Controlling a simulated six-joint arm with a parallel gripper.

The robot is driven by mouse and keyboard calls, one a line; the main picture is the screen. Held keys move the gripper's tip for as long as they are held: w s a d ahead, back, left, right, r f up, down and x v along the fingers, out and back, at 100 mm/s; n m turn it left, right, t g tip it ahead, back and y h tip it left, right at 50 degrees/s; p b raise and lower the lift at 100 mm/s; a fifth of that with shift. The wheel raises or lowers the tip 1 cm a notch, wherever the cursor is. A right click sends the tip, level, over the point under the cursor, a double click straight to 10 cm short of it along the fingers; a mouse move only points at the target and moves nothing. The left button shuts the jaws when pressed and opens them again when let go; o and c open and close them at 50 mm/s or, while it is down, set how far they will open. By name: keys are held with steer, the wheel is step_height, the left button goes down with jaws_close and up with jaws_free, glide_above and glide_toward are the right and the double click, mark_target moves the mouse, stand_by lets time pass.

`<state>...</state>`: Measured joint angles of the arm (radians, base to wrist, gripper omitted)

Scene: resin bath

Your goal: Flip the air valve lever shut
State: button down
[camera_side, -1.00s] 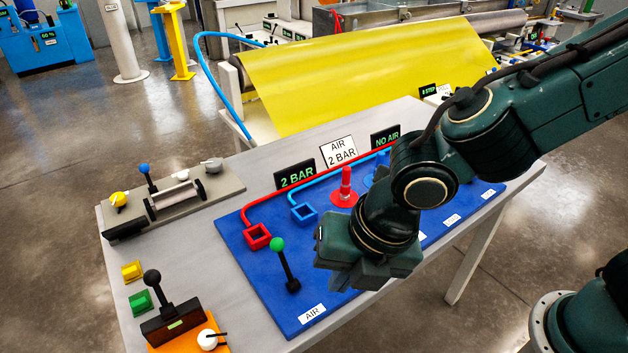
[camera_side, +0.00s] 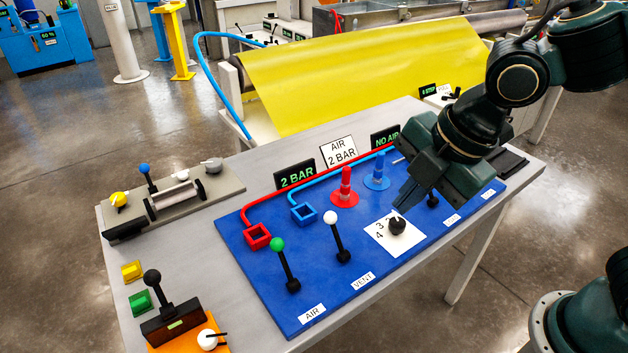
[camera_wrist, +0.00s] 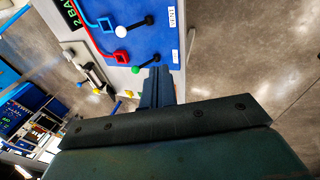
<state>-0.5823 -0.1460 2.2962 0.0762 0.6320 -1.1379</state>
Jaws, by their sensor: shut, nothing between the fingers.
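The air lever, with a green knob (camera_side: 277,244) on a black stalk, stands at the left of the blue panel behind the AIR label (camera_side: 312,313). Its stalk tilts up and left, away from the label. The green knob (camera_wrist: 135,70) also shows in the wrist view, left of the fingertips. My gripper (camera_side: 402,203) is shut and empty, above the panel's right part, well to the right of the air lever and apart from it. The shut fingers (camera_wrist: 157,72) show in the wrist view. The displays read 2 BAR (camera_side: 296,176) and NO AIR (camera_side: 385,138).
The white-knobbed vent lever (camera_side: 331,218) stands right of the air lever. A black dial (camera_side: 397,226) is below my gripper. A red cone (camera_side: 345,187) and a blue cone (camera_side: 377,171) stand behind. A black-knobbed lever box (camera_side: 170,320) is at the left.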

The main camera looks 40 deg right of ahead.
steer(key=s+d+r+m, duration=0.1)
steer(key=d+r+m, duration=0.1)
steer(key=d+m, duration=0.3)
steer(key=shift+s+d+r+t, duration=0.25)
steer(key=shift+d+t, duration=0.05)
steer(key=shift+d, duration=0.15)
steer(key=s+d+r+m+t+h, duration=0.1)
steer(key=s+d+r+m, duration=0.1)
steer(key=s+d+m, duration=0.6)
steer(key=d+m, duration=0.2)
steer(key=m, duration=0.4)
steer(key=shift+s+d+r+h, duration=0.25)
steer(key=shift+s+r+h, duration=0.05)
